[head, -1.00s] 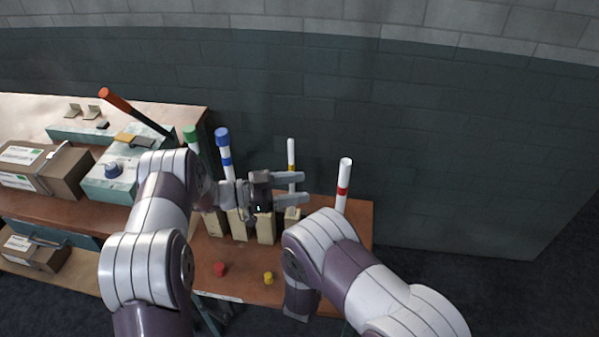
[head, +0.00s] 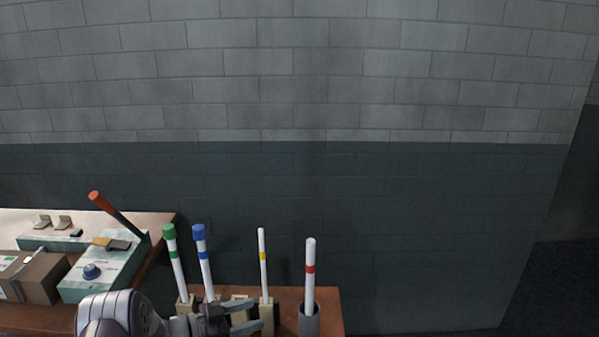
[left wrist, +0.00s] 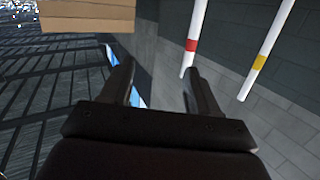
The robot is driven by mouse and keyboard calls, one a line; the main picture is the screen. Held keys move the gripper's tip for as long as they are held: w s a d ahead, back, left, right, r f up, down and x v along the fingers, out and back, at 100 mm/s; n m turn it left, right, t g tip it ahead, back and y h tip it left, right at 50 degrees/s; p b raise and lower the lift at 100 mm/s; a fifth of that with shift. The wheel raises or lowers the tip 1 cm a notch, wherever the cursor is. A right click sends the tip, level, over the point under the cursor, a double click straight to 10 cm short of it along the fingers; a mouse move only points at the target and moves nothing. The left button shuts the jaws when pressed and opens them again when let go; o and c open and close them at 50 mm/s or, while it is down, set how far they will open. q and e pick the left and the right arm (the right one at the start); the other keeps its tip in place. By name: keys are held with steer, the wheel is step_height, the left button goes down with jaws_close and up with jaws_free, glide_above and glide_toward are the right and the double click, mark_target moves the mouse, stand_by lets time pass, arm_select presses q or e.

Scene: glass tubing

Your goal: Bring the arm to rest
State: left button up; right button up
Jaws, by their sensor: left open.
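My left gripper (head: 246,319) is at the bottom of the head view, in front of the wooden blocks, with its fingers pointing right. It is open, and in the left wrist view (left wrist: 160,85) nothing shows between its fingers. A white tube with a red band (head: 309,272) stands upright in a grey holder (head: 309,321). A thin white tube with a yellow band (head: 263,262) stands to its left. Both tubes also show beyond the fingers in the left wrist view, the red-banded one (left wrist: 193,38) and the yellow-banded one (left wrist: 265,50). My right gripper is out of view.
A green-capped tube (head: 176,262) and a blue-capped tube (head: 204,262) stand left of the gripper. Left of them are a box with a blue knob (head: 100,275), an orange-handled lever (head: 113,212) and a cardboard box (head: 40,278). A block wall (head: 420,220) stands behind.

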arm_select(q)
steer(key=w+a+f+n+t+y, duration=0.2)
steer(key=w+a+f+n+y, duration=0.1)
steer(key=a+f+n+y, duration=0.4)
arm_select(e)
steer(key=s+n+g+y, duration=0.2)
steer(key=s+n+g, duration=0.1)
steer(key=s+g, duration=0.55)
arm_select(q)
steer(key=s+a+n+g+y, duration=0.35)
steer(key=s+a+y, duration=0.3)
steer(key=s, duration=0.25)
steer(key=s+d+r+n+g, duration=0.1)
steer(key=s+d+r, duration=0.1)
steer(key=s+r, duration=0.2)
steer(key=s+d+r+g, duration=0.2)
steer(key=s+d+r, duration=0.1)
steer(key=s, duration=0.6)
steer(key=s+d+r+n+g+y, duration=0.1)
steer(key=s+d+r, duration=0.2)
steer(key=s+r, duration=0.2)
steer(key=shift+s+n, duration=0.35)
steer(key=shift+s, duration=0.75)
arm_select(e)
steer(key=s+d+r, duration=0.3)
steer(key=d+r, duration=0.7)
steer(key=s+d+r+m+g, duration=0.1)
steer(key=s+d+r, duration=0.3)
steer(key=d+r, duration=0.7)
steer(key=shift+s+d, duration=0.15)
